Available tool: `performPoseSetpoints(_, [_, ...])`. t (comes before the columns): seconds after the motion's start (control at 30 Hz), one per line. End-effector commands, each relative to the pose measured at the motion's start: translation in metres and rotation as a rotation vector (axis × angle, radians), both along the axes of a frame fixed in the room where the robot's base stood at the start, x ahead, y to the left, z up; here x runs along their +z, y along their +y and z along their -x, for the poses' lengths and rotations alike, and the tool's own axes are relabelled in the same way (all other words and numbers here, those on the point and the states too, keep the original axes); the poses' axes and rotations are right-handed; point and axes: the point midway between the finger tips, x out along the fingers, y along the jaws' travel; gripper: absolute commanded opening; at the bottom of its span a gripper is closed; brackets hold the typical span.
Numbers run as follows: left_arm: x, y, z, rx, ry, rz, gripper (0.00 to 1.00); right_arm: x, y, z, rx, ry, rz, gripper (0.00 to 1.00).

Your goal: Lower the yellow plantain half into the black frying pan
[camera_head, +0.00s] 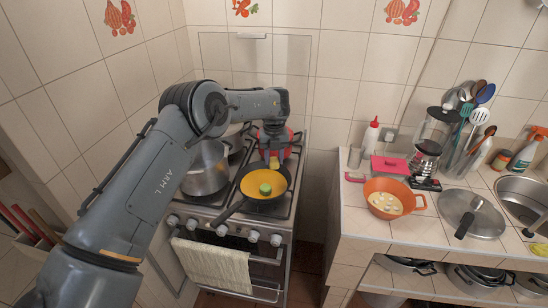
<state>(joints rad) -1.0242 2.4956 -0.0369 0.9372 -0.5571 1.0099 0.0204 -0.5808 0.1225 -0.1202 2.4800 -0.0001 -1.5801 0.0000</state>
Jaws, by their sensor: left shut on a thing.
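The black frying pan (245,198) sits on the front of the stove, with an orange-yellow inside and its handle toward the lower left. A small round yellow-green piece (265,189) lies in it. My left arm reaches in from the left over the stove, and its gripper (273,154) points down above the far part of the pan. It is shut on the yellow plantain half (274,163), a small yellow piece below the fingers. I cannot tell whether the plantain touches the pan. My right gripper is out of view.
A steel pot (205,170) stands left of the pan and a red pot (291,149) behind it. A towel (215,264) hangs on the oven.

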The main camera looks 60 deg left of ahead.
Motion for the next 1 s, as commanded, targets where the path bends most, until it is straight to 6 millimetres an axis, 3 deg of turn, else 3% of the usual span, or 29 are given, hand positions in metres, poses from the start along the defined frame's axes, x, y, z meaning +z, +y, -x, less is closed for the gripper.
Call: performPoseSetpoints(1.0, [-0.046,0.0,0.0,0.001,0.0,0.0,0.1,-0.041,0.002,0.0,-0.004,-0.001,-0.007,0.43])
